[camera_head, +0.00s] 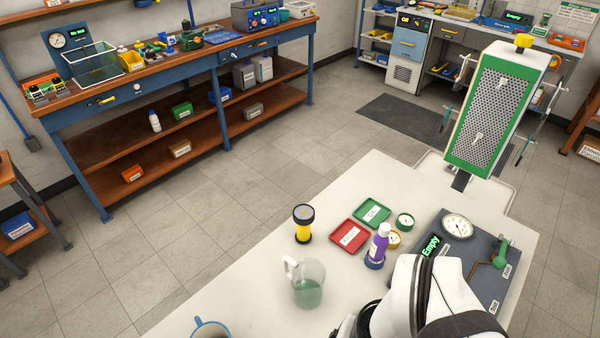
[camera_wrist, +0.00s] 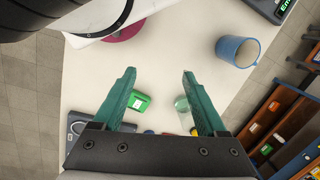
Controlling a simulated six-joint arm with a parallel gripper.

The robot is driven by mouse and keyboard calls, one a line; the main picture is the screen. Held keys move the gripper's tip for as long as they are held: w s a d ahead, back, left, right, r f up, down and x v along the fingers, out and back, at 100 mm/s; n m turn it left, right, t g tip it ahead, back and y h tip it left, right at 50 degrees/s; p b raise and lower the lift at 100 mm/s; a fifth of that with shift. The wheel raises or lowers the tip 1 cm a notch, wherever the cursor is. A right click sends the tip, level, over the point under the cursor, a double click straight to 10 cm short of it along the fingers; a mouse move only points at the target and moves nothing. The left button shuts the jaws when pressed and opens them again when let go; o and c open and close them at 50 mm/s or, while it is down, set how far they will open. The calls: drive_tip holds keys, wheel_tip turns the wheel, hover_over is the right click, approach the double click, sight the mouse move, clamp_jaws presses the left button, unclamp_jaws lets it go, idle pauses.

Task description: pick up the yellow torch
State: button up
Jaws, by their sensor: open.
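The yellow torch (camera_head: 304,225) stands upright on the white table in the head view, with a dark head on top and a dark base. In the wrist view a small yellow patch low beside the right finger may be the torch, but I cannot tell. My gripper (camera_wrist: 158,73) shows in the wrist view with its two teal fingers wide apart and nothing held between them. In the head view my white arm is at the bottom right and the gripper is hidden.
A clear jug (camera_head: 309,287) with green liquid stands just in front of the torch. Right of the torch are a red tray (camera_head: 350,236), a green tray (camera_head: 372,213) and a purple bottle (camera_head: 379,244). A blue mug (camera_wrist: 238,51) stands apart. The table left of the torch is clear.

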drive_tip(key=o, duration=0.3)
drive_tip(key=w+n+h, duration=0.8)
drive_tip(key=w+n, duration=0.7)
drive_tip(key=w, duration=0.2)
drive_tip(key=n+t+h, duration=0.5)
drive_tip(key=n+t, duration=0.3)
drive_tip(key=n, duration=0.7)
approach(295, 217)
drive_tip(key=x, duration=0.7)
drive_tip(key=shift+w+r, duration=0.15)
drive_tip(key=shift+w, duration=0.1)
drive_tip(key=shift+g, duration=0.3)
drive_tip(key=x, duration=0.6)
drive_tip(key=shift+s, duration=0.15)
